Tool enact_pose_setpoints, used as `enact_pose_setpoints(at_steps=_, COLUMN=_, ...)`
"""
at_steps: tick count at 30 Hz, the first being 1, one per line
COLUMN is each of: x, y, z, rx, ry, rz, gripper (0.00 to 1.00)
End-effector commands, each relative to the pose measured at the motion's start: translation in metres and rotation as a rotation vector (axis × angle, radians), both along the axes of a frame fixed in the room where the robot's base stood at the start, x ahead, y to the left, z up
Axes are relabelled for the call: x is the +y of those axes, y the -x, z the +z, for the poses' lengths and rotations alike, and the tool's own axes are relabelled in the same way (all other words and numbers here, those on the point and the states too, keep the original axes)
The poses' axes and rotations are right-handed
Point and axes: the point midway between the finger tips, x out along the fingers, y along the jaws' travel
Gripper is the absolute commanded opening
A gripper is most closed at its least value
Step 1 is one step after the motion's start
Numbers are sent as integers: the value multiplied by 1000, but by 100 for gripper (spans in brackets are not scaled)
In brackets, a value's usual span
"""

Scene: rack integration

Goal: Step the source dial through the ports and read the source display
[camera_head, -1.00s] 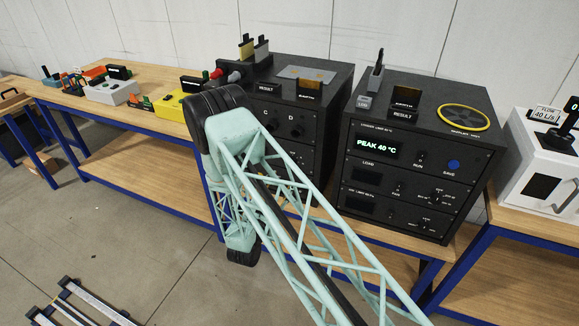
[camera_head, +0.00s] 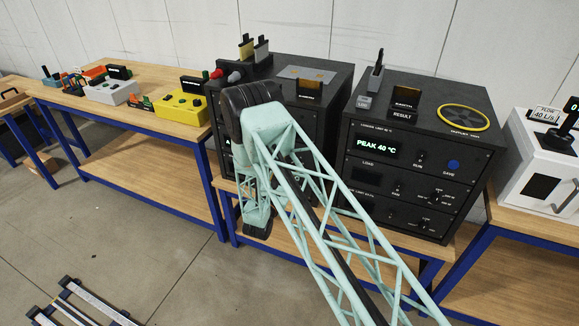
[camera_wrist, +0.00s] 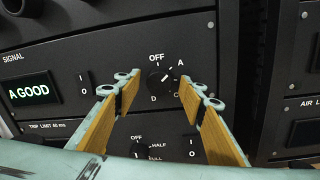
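The source dial (camera_wrist: 160,77) is a small black knob on a black panel, with OFF, A, C and D marked around it. Its white pointer appears turned to the upper right, toward A. The source display (camera_wrist: 30,90), under the word SIGNAL at left, reads "A GOOD" in bright letters. My gripper (camera_wrist: 159,92) is open, its two yellow-padded fingers on either side below the dial, with nothing between them. Contact with the dial is not visible. In the head view my arm covers most of the left black rack unit (camera_head: 320,75) and hides the dial.
A lower knob (camera_wrist: 138,151) marked OFF, HALF and FULL sits just below, between the fingers. An I/O switch (camera_wrist: 84,83) is left of the dial. In the head view, the right black unit (camera_head: 405,150) shows PEAK 40 °C, and a yellow box (camera_head: 182,107) stands left.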

Motion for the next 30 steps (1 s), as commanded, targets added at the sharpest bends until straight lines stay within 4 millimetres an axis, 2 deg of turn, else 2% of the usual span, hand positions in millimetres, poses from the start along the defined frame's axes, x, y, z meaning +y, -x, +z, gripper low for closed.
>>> enact_pose_setpoints(at_steps=9, x=0, y=-1, z=0, rx=0, ry=0, rz=0, gripper=37)
enact_pose_setpoints(at_steps=18, x=0, y=-1, z=0, rx=0, ry=0, rz=0, gripper=13)
enact_pose_setpoints(at_steps=30, x=0, y=-1, z=-1, rx=-11, ry=-29, rz=0, gripper=13)
